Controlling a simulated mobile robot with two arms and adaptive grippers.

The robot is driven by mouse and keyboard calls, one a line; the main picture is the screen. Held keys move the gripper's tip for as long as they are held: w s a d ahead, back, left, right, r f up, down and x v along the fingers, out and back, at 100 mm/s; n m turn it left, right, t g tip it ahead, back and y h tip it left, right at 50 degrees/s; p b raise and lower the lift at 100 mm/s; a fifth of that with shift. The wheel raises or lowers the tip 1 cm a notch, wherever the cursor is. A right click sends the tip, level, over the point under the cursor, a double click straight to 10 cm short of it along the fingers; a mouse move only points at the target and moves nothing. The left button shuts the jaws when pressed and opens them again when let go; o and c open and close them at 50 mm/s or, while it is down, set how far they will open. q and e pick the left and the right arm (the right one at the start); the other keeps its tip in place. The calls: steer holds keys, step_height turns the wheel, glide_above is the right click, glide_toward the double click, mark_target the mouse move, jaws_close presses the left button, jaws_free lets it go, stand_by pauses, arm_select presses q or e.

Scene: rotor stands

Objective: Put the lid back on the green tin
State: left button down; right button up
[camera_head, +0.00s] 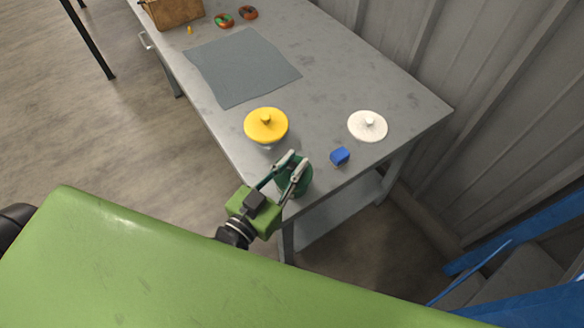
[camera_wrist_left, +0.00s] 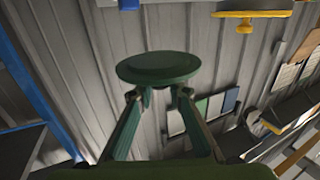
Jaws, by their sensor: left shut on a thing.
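My left gripper (camera_head: 293,166) is shut on the dark green lid (camera_wrist_left: 158,66), near the front corner of the table. In the left wrist view the lid is a round disc at the tips of the two fingers (camera_wrist_left: 159,94), with wall behind it and no tin in contact visible. That view appears upside down. In the head view dark green (camera_head: 293,187) shows around and below the fingertips, and I cannot tell how much is lid or tin. The green tin is not clearly visible elsewhere. My right gripper is not in view.
A yellow lid (camera_head: 266,125) covers a pale tin beside my gripper. A white lid (camera_head: 368,126) with a knob and a blue block (camera_head: 340,156) are to the right. A grey mat (camera_head: 242,68), a brown box (camera_head: 174,10) and two small rings (camera_head: 225,20) are farther back.

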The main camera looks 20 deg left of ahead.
mark_target(286, 171)
arm_select(q)
steer(key=w+f, duration=0.2)
steer(key=shift+a+f, duration=0.3)
steer(key=shift+a, duration=0.05)
steer(key=shift+w+a+f+b, duration=0.1)
steer(key=shift+w+f+b, duration=0.1)
steer(key=shift+f, duration=0.7)
steer(key=shift+w+f+b, duration=0.1)
steer(key=shift+f+b, duration=0.1)
steer(key=shift+f, duration=0.7)
steer(key=shift+f, duration=0.4)
steer(key=c, duration=1.9)
jaws_free()
